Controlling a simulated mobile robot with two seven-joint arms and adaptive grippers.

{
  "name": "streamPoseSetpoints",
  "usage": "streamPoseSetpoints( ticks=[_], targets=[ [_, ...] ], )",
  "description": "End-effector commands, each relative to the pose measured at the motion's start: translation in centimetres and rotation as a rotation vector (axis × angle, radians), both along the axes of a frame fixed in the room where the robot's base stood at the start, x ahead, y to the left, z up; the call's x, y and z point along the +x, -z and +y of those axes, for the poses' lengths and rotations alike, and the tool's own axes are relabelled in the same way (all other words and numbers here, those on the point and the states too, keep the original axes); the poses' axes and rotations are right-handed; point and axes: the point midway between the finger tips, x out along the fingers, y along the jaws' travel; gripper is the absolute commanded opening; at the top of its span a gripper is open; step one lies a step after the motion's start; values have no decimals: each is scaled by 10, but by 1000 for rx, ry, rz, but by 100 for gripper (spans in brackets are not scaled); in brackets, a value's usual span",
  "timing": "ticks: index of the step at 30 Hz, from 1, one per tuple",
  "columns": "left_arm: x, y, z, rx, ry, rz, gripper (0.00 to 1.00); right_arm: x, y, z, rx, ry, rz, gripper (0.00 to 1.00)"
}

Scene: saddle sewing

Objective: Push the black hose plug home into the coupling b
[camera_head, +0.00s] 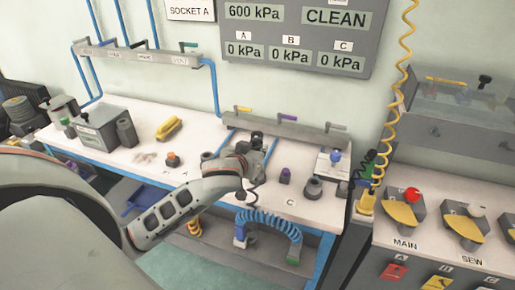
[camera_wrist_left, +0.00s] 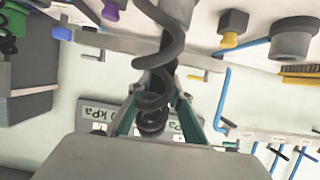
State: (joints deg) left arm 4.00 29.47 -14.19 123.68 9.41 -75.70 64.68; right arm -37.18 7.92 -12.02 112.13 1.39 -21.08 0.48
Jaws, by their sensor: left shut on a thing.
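My left gripper (camera_head: 250,155) reaches in from the left over the middle of the bench in the head view. In the left wrist view, its two teal fingers (camera_wrist_left: 156,118) close around the end of a black coiled hose (camera_wrist_left: 160,50). The black plug is mostly hidden between the fingers. Coupling b is not clearly visible; my gripper and wrist cover that part of the bench. I cannot tell whether plug and coupling touch.
An orange-topped plug (camera_head: 172,159) and a grey coupling (camera_head: 207,157) stand left of the gripper. A purple-topped plug (camera_head: 285,175) and another grey coupling (camera_head: 313,188) stand right. A valve rail (camera_head: 290,128) runs behind. The panel (camera_head: 300,30) reads 0 kPa for A, B and C.

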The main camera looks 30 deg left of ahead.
Motion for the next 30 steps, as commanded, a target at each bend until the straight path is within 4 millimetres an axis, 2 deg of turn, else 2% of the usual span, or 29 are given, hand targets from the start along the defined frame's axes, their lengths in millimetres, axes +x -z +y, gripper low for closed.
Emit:
streamPoseSetpoints(
  ticks=[30],
  targets=[
    [0,20,0,-2,0,-1,0,1,8,0,0,1,-2,40]
  ],
)
